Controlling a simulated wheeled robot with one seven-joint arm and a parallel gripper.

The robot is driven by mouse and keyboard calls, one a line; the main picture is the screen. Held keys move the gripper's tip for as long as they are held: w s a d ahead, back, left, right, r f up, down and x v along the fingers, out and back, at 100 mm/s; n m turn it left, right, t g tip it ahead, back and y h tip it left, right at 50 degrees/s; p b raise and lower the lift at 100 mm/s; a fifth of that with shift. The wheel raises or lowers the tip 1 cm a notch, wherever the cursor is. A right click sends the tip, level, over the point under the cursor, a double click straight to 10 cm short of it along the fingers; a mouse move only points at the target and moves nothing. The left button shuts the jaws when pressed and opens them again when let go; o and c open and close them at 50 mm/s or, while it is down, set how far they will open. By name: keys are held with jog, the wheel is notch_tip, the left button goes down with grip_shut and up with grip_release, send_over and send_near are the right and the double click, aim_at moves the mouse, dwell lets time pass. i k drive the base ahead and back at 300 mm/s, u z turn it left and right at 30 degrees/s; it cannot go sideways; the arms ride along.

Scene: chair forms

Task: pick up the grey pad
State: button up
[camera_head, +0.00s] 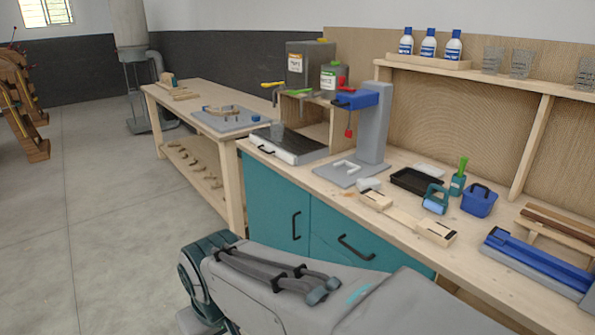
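No thing in view is plainly the grey pad. A small pale grey block (368,184) lies on the wooden workbench (480,262), in front of the grey stand, and may be it. A thin pale flat piece (430,171) lies behind the black tray and could also be it; both are too small to tell. My arm crosses the bottom of the head view, in front of the bench's teal cabinet (330,228). My gripper is not in view.
A grey stand (372,135) with a blue head rises from the bench. Near it are a black tray (413,181), wooden blocks (436,230), a blue-handled roller (435,198), a green-topped bottle (458,180) and a blue caddy (479,200).

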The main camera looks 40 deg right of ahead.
aim_at(362, 184)
jog(key=z, duration=0.3)
jog(key=i, duration=1.5)
jog(key=z, duration=1.5)
jog(key=i, duration=0.75)
jog(key=z, duration=1.05)
jog(key=i, duration=0.3)
jog(key=z, duration=0.2)
